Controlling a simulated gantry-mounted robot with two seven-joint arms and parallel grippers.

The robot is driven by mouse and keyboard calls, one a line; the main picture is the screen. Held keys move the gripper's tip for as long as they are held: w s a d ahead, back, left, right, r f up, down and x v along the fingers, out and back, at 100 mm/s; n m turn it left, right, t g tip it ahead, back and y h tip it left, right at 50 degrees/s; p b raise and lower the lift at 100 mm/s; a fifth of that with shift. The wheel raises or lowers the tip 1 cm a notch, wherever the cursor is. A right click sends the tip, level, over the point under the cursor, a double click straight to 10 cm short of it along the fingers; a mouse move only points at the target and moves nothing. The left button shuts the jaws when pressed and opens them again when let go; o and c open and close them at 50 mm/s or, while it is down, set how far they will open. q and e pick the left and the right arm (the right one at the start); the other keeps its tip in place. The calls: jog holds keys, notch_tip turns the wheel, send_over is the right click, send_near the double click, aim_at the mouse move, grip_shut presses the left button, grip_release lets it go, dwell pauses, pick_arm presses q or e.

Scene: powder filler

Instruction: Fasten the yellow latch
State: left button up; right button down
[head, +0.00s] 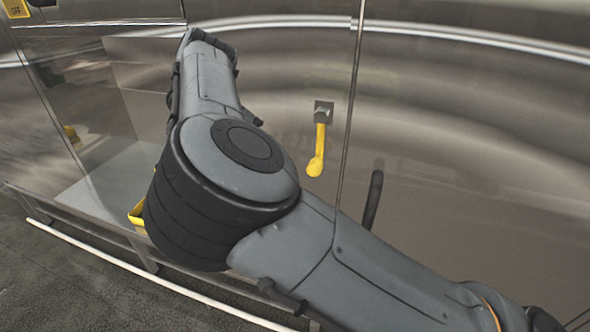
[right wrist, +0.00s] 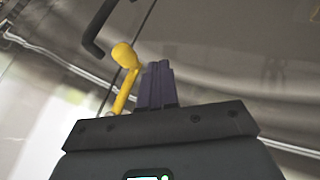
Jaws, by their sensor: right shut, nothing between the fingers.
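The yellow latch (head: 319,150) is on the steel front just left of a vertical door seam. Its lever hangs down from a dark square mount (head: 323,112), slightly tilted, with the rounded knob at the bottom. In the right wrist view the lever (right wrist: 124,75) shows just left of my right gripper's fingertips (right wrist: 157,68), with its knob a little beyond them. The fingers are together and empty. I cannot tell whether they touch the lever. In the head view my right arm crosses the middle and its gripper is not visible. My left gripper is in neither view.
A black door handle (head: 373,195) stands out right of the seam and also shows in the right wrist view (right wrist: 98,27). A transparent panel (head: 75,95) is at the left. A yellow part (head: 137,212) is half hidden behind my arm. A pale rail (head: 150,273) runs low along the front.

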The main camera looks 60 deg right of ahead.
aim_at(318, 145)
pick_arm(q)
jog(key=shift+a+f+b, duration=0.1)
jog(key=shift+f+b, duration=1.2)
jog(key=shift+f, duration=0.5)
pick_arm(e)
jog(key=s+d+f, duration=0.3)
jog(key=s, duration=0.3)
jog(key=shift+d+f, duration=0.4)
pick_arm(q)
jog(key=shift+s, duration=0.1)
pick_arm(e)
jog(key=shift+s+d, duration=0.1)
jog(key=shift+s, duration=0.05)
